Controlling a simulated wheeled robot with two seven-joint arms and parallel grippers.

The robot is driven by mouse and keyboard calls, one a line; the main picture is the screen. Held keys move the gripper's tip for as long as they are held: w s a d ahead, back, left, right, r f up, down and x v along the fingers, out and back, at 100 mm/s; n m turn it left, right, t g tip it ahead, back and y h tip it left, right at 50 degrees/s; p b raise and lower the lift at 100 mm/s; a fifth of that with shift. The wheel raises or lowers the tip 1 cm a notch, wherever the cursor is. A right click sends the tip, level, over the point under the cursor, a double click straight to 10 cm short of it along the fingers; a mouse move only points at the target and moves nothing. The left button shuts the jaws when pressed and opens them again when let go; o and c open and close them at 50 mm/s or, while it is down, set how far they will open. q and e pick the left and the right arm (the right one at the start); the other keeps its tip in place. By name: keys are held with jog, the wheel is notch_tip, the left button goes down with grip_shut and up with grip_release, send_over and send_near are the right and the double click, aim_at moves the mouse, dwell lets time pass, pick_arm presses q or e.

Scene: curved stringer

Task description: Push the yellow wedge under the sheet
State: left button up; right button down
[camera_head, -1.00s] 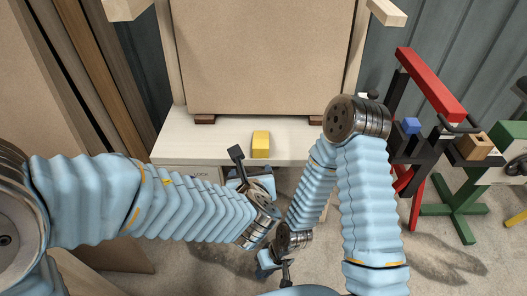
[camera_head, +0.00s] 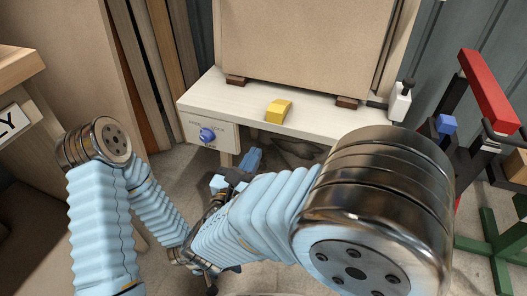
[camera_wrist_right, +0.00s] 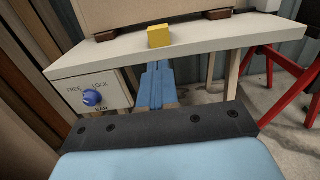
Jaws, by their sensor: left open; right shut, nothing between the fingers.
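The yellow wedge (camera_head: 278,110) rests on the pale bench top (camera_head: 330,118), near its front edge. It also shows in the right wrist view (camera_wrist_right: 159,37). The large brown sheet (camera_head: 300,45) stands upright behind it, raised on two dark blocks (camera_head: 236,81). The wedge is in front of the sheet, apart from it. My right gripper (camera_head: 251,159) is shut and empty, in front of the bench. In the right wrist view its blue fingers (camera_wrist_right: 158,72) point towards the bench edge below the wedge. My left gripper (camera_head: 210,286) is low in the head view, partly hidden, away from the wedge.
A blue knob (camera_head: 207,135) sits on the bench's front panel at the left, with FREE and LOCK lettering. A white bottle (camera_head: 400,100) stands at the bench's right end. A red stand (camera_head: 490,90) is further right. Leaning boards (camera_head: 145,80) are at the left.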

aim_at(275, 117)
jog(key=x, duration=1.2)
jog(key=shift+w+f, duration=0.1)
jog(key=shift+w, duration=0.1)
jog(key=x, duration=0.6)
jog(key=shift+s, duration=0.1)
